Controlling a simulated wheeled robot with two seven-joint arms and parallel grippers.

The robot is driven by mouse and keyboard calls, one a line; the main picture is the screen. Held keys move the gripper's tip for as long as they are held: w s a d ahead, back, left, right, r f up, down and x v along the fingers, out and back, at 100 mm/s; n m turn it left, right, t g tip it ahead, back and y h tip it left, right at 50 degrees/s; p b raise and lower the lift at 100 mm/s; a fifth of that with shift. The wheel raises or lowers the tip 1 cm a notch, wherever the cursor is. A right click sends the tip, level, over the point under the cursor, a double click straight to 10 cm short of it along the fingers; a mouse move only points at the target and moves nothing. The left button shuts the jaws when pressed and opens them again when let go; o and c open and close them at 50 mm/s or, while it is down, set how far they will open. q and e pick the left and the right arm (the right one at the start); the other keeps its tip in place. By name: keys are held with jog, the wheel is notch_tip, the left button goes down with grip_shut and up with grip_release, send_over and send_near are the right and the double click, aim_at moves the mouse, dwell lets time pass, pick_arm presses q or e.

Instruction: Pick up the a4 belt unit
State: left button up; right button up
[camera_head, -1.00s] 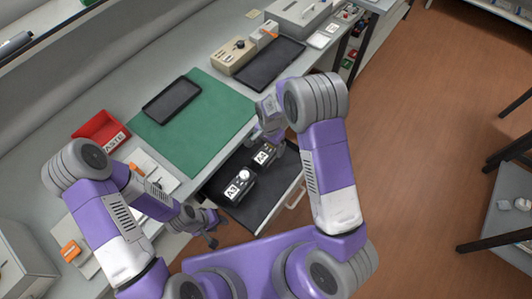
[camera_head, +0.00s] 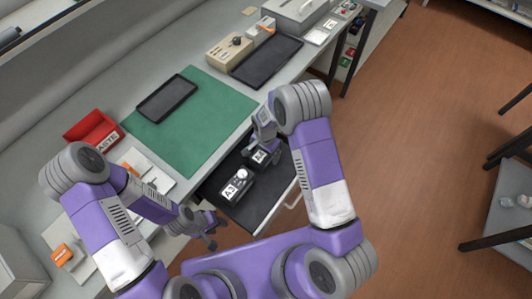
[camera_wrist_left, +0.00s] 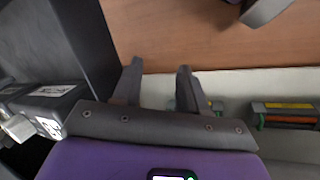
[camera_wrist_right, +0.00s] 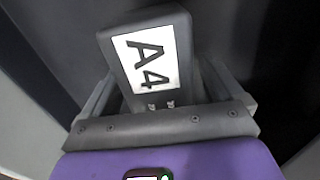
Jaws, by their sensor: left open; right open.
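The A4 belt unit (camera_wrist_right: 147,65) is a dark block with a white label reading A4. In the right wrist view it lies between the open fingers of my right gripper (camera_wrist_right: 158,95), slightly tilted in the picture; I cannot tell whether the fingers touch it. In the head view my right gripper (camera_head: 264,148) is over the far part of the open drawer (camera_head: 262,200) and mostly hides the unit. The A3 unit (camera_head: 236,186) lies in the drawer nearer the left side. My left gripper (camera_head: 212,232) is open and empty beside the drawer; it also shows in the left wrist view (camera_wrist_left: 158,85).
A green mat (camera_head: 205,115) with a black tray (camera_head: 168,97) lies on the bench above the drawer. A red waste bin (camera_head: 93,131) stands at left. A second black tray (camera_head: 267,61) and a beige box (camera_head: 229,51) stand farther back. The drawer front has a handle (camera_head: 290,200).

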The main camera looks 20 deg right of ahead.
jog(key=c, duration=1.4)
jog(key=shift+r, duration=0.15)
